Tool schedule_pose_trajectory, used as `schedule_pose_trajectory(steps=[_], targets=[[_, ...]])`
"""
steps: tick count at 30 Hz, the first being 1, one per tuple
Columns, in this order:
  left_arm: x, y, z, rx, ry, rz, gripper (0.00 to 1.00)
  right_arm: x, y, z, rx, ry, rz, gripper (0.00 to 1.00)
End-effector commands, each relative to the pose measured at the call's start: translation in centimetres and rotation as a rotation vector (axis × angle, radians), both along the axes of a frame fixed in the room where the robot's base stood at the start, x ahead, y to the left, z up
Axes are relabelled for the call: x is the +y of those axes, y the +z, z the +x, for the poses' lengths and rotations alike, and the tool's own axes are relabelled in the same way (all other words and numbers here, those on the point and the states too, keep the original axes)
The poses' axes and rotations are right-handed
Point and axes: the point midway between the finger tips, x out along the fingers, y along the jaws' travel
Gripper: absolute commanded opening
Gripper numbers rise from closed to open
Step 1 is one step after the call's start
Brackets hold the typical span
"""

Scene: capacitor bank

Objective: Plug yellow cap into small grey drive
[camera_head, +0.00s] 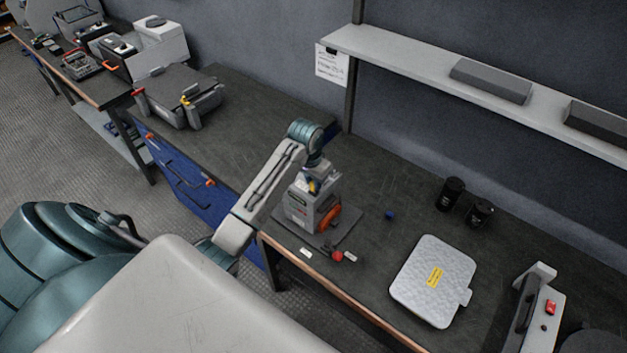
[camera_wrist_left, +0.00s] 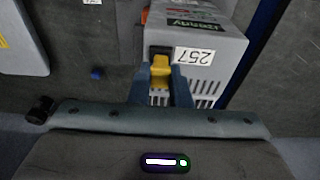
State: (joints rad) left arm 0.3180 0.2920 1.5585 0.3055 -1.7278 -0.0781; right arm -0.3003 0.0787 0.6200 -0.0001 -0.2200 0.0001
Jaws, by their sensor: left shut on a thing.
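The small grey drive (camera_head: 302,214) stands on a dark plate on the bench, with an orange part on its right side. In the left wrist view the drive (camera_wrist_left: 208,45) shows a "257" label, vent slots and a black socket-like part at its edge. My left gripper (camera_head: 314,184) is over the top of the drive. In the wrist view its blue fingers (camera_wrist_left: 160,75) are shut on the yellow cap (camera_wrist_left: 160,69). The cap's far end meets or overlaps the black part; I cannot tell whether it is inserted. My right gripper is not in view.
A small blue cap (camera_head: 389,215) lies right of the drive. Two black cylinders (camera_head: 452,193) and a pale quilted panel (camera_head: 433,281) are farther right. A red-ended piece (camera_head: 338,256) lies near the front edge. A shelf (camera_head: 430,70) runs above the bench.

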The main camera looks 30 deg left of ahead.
Motion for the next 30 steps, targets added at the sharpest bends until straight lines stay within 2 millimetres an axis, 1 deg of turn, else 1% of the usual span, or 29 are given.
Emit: schedule_pose_trajectory(steps=[8,23,24,26,27,28,30], targets=[[0.0,-0.2,0.0,0.0,0.0,0.0,0.0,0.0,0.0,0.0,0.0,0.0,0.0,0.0],[0.0,-1.2,0.0,0.001,0.0,0.0,0.0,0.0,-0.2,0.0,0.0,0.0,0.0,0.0],[0.0,-1.2,0.0,0.0,0.0,0.0,0.21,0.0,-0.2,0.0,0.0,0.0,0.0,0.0],[0.0,-1.2,0.0,0.0,0.0,0.0,0.33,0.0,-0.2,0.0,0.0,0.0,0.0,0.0],[0.0,-1.2,0.0,0.0,0.0,0.0,0.4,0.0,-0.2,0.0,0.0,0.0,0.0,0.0],[0.0,-1.2,0.0,0.0,0.0,0.0,0.42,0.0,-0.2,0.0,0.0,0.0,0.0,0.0],[0.0,-1.2,0.0,0.0,0.0,0.0,0.42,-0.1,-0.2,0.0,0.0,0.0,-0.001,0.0]])
